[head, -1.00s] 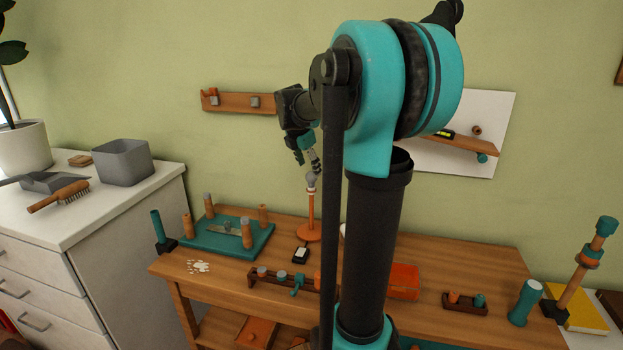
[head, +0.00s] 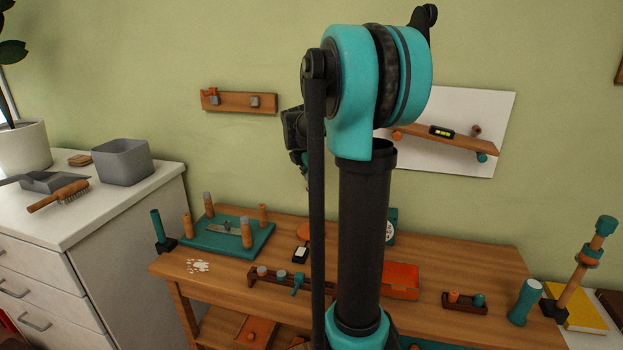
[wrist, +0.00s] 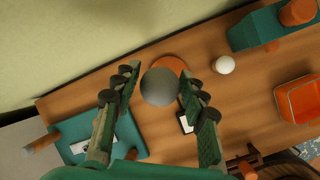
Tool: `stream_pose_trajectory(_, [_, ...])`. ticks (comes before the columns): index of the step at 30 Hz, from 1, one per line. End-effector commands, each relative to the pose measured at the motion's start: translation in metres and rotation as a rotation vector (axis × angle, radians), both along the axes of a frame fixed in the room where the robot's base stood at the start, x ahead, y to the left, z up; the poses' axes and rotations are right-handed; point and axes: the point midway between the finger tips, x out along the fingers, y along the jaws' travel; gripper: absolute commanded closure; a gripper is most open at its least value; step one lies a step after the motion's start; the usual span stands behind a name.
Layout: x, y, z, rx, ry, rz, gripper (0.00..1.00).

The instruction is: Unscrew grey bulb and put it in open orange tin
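The grey bulb (wrist: 160,87) shows in the wrist view, above the round orange base (wrist: 174,64) of its stand. My gripper (wrist: 157,80) is open, with one finger on each side of the bulb and a small gap on both sides. I cannot tell how deep the bulb sits between the fingertips. The open orange tin (wrist: 281,103) is at the right of the wrist view; in the head view it (head: 402,291) stands on the workbench right of my arm. In the head view my arm hides the bulb, most of the stand and the fingertips.
A white ball-like thing (wrist: 224,64) lies on the workbench (head: 455,253) near a teal box (wrist: 255,30). A teal board with pegs (head: 212,238) and a small black-and-white pad (head: 301,253) are left of my arm. A wooden rack (head: 265,280) stands at the front.

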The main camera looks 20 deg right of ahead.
Motion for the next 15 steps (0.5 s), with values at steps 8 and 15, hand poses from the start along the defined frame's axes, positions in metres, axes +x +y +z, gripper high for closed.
stream_pose_trajectory(8, [-0.0001,0.0001,0.0001,0.000,0.000,0.000,0.90])
stream_pose_trajectory(15, [-0.0008,-0.0003,0.0001,0.001,-0.001,0.114,0.90])
